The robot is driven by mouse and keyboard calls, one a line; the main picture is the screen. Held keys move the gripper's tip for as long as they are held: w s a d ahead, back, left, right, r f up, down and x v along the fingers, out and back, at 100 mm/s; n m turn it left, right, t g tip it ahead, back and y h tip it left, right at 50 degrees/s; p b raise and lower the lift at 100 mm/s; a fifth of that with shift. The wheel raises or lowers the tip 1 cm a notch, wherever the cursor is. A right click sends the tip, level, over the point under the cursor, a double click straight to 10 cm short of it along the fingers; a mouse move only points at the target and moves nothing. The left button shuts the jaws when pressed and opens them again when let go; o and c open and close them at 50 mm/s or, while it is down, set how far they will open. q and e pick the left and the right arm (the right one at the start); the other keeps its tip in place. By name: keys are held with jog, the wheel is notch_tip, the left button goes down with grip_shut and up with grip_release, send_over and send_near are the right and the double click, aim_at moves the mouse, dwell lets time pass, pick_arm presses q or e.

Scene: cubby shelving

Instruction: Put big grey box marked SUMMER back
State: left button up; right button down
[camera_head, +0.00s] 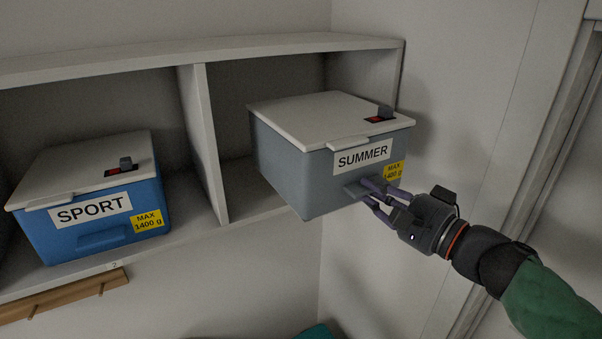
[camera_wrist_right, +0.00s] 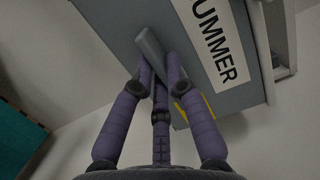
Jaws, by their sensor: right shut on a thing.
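The big grey box marked SUMMER (camera_head: 300,165) has a white lid and a yellow MAX 1400 g label. It is in the right cubby opening in the head view, partly inside, with its front sticking out past the shelf edge. My right gripper (camera_head: 375,192) is shut on the handle at the box's lower front. In the right wrist view the fingers (camera_wrist_right: 160,75) close around the grey handle (camera_wrist_right: 151,50), below the SUMMER label (camera_wrist_right: 213,40). The box's rear is hidden inside the cubby. My left gripper is not in view.
A blue box marked SPORT (camera_head: 95,215) stands in the cubby to the left. A white divider (camera_head: 204,145) separates the two cubbies. A wooden peg rail (camera_head: 65,295) hangs below the shelf. A wall is close on the right. A teal thing (camera_head: 316,332) shows at the bottom.

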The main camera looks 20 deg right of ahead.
jog(key=d+x, duration=0.1)
jog(key=x, duration=0.5)
jog(key=d+x, duration=0.1)
jog(key=x, duration=0.5)
jog(key=w+d+x, duration=0.1)
jog(key=x, duration=0.4)
jog(key=shift+w+f, duration=0.25)
jog(key=shift+w, duration=0.2)
notch_tip(320, 180, down, 7)
jog(key=b, duration=0.2)
jog(key=shift+w, duration=0.2)
jog(key=shift+s+f, duration=0.1)
jog(key=c, duration=1.2)
grip_release()
jog(key=shift+f, duration=0.2)
jog(key=shift+c, duration=0.2)
jog(key=shift+r, duration=0.15)
jog(key=v, duration=1.2)
jog(key=shift+b, duration=0.45)
